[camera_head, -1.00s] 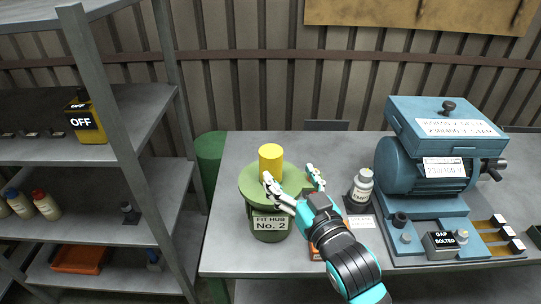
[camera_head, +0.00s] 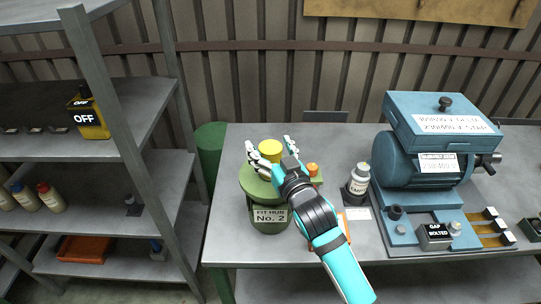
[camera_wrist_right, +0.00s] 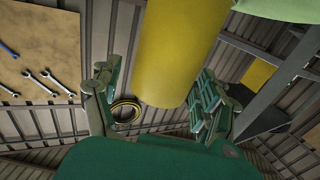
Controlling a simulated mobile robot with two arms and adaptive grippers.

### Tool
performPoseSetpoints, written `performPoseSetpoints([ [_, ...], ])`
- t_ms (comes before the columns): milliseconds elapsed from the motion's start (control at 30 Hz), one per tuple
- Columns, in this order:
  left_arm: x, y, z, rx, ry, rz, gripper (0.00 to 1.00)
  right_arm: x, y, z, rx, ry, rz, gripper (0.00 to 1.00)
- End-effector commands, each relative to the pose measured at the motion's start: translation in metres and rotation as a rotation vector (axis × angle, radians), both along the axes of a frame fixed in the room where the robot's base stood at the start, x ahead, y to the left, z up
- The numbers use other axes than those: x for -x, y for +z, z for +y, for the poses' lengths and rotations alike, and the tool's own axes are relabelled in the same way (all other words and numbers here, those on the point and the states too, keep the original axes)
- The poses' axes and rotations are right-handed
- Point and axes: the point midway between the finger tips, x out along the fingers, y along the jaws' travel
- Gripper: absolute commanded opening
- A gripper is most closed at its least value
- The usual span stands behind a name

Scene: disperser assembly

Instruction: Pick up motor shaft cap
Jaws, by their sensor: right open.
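A plain yellow cylinder (camera_head: 270,151), which looks like the motor shaft cap, stands upright on the round green top of the stand (camera_head: 254,185) labelled "FIT HUB No. 2". My right gripper (camera_head: 268,145) is open, with a finger on either side of the cylinder in the head view. In the right wrist view the yellow cylinder (camera_wrist_right: 180,50) looms large between the spread fingers of the right gripper (camera_wrist_right: 155,92). I see a gap on the left finger's side; contact on the other side cannot be told. The cylinder's lower part is partly hidden by the gripper. My left gripper is not in view.
A blue motor (camera_head: 425,155) stands on its base at the right of the bench (camera_head: 320,140). A metal shelf (camera_head: 145,175) rises at the left.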

Motion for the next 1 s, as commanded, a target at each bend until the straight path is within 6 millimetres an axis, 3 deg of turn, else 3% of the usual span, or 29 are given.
performPoseSetpoints([
  [67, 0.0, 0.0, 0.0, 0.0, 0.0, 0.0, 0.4, 0.0, 0.0, 0.0, 0.0, 0.0, 0.0, 0.77],
  [533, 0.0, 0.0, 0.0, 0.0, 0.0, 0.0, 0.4, 0.001, 0.0, 0.0, 0.0, 0.0, 0.001, 0.16],
  [800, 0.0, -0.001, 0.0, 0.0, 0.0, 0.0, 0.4, 0.0, 0.004, 0.0, 0.0, 0.0, -0.001, 0.16],
  [1000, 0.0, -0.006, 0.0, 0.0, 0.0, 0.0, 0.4, 0.0, 0.036, 0.0, -0.003, 0.0, -0.006, 0.16],
])
